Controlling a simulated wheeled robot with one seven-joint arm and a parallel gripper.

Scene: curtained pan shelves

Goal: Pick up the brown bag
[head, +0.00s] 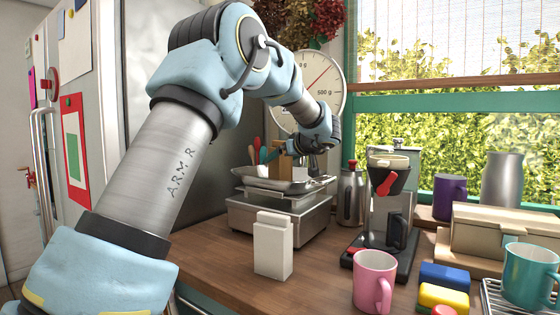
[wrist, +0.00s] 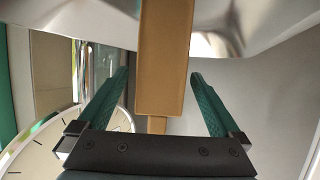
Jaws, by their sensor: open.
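The brown bag (wrist: 165,50) shows in the wrist view as a tall, narrow tan-brown block against the silver scale pan (wrist: 240,25). It stands between the two green fingers of my gripper (wrist: 159,73), which are spread apart with a visible gap on each side of it. In the head view my gripper (head: 308,160) is over the pan (head: 270,183) of the kitchen scale (head: 278,215).
A white carton (head: 273,245) stands in front of the scale. A steel kettle (head: 351,195) and a coffee maker (head: 388,205) stand close to its right. A pink mug (head: 374,282) and sponges (head: 443,285) are at the front right. A dial (head: 318,88) rises behind the gripper.

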